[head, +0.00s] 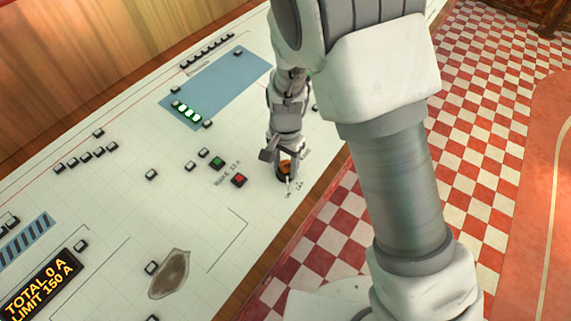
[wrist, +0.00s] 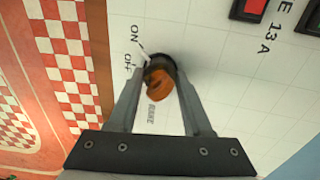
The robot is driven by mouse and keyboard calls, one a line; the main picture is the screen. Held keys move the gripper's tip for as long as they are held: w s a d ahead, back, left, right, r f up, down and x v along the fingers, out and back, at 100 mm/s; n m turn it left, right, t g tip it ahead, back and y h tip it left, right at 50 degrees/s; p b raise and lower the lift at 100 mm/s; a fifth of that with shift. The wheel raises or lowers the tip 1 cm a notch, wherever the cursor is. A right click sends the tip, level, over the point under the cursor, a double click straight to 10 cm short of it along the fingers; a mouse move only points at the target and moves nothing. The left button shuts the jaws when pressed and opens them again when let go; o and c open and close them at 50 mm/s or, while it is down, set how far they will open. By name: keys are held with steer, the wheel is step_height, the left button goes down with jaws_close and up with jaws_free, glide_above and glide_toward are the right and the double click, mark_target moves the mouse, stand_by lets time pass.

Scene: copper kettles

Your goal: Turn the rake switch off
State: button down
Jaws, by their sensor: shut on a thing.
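The rake switch is a round orange knob (wrist: 160,86) on a dark base, set in the white panel and labelled ON, OFF and RAKE. My gripper (wrist: 161,70) has one finger on either side of the knob and is shut on it. A white pointer (wrist: 143,53) at the knob's edge points toward the side with the ON and OFF labels; it lies close to both, and I cannot tell exactly which it marks. In the head view the orange knob (head: 286,167) shows near the panel's right edge, partly hidden by my gripper (head: 281,161).
A red button (head: 239,180) and a green button (head: 217,163) sit left of the switch. Several lit green indicators (head: 187,112) are further up the panel. A display (head: 40,285) reads TOTAL 0 A, LIMIT 150 A. A red and white checkered floor (head: 325,232) lies to the right.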

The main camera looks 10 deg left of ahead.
steer(key=shift+n, duration=0.3)
steer(key=shift+n+b, duration=0.45)
steer(key=shift+n, duration=1.35)
steer(key=shift+n+b, duration=0.35)
steer(key=shift+n, duration=1.95)
steer(key=shift+c, duration=1.7)
jaws_free()
steer(key=shift+r, duration=0.1)
